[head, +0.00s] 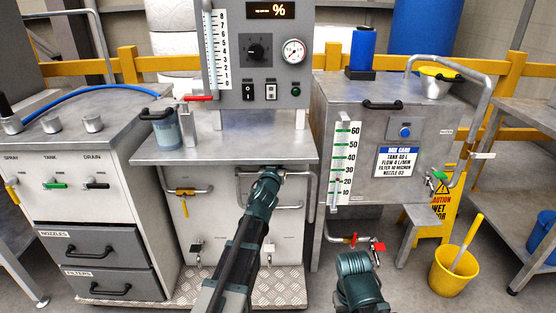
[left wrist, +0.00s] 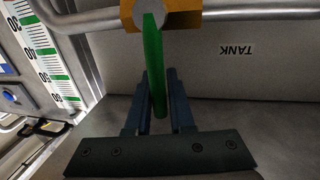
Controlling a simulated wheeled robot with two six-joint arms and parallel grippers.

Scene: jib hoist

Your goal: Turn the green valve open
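The green valve handle (left wrist: 154,60) shows in the left wrist view as a flat green lever on an orange valve body (left wrist: 160,14). It stands square to the grey pipe (left wrist: 235,12) in that view. My left gripper (left wrist: 158,75) has one finger on each side of the lever. Any gap between fingers and lever is too small to judge. In the head view, my left gripper (head: 268,171) is at the pipe on the central cabinet and hides the green lever. My right gripper (head: 362,262) is low at the right; its fingers cannot be made out.
A TANK label (left wrist: 237,49) shows upside down beside the valve. A yellow-handled valve (head: 183,197) is left on the same cabinet (head: 225,220). A yellow bucket (head: 452,272) stands on the floor at right.

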